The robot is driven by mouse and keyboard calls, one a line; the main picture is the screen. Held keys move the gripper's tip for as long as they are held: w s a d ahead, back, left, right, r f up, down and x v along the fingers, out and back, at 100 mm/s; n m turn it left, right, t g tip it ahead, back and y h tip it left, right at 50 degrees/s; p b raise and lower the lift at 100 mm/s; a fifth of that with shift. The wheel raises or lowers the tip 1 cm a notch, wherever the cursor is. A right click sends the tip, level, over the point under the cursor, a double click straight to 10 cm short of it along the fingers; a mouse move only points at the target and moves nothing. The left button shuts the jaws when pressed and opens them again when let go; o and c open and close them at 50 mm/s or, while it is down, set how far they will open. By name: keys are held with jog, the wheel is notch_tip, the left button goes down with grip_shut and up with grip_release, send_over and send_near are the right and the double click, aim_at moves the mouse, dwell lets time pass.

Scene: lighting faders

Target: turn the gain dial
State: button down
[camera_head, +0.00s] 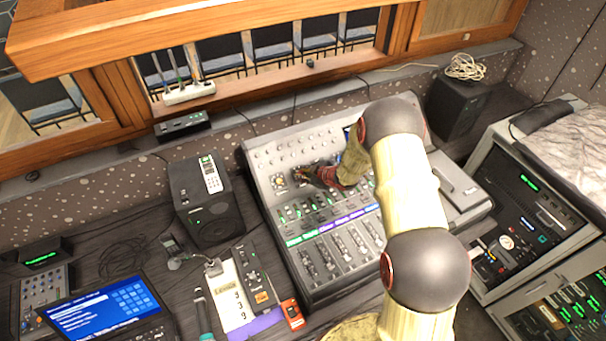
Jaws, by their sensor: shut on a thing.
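The grey mixing console (262,160) stands on the desk in the middle of the head view, with rows of small knobs, lit buttons and faders. My gripper (303,177) is low over the upper left part of its panel, its fingers shut on a small dial there. The fingers hide most of that dial, and no gain label can be read. My arm covers the right side of the console.
A black speaker (207,201) stands left of the console and another (455,106) behind it to the right. A rack unit (520,220) stands at the right. A laptop (103,310), a notepad (229,297) and an orange device (292,314) lie at the front left.

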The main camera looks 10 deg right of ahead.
jog(key=c, duration=1.7)
grip_release()
jog(key=shift+c, duration=0.2)
jog(key=shift+o, duration=0.4)
jog(key=v, duration=1.2)
jog(key=shift+w, duration=0.1)
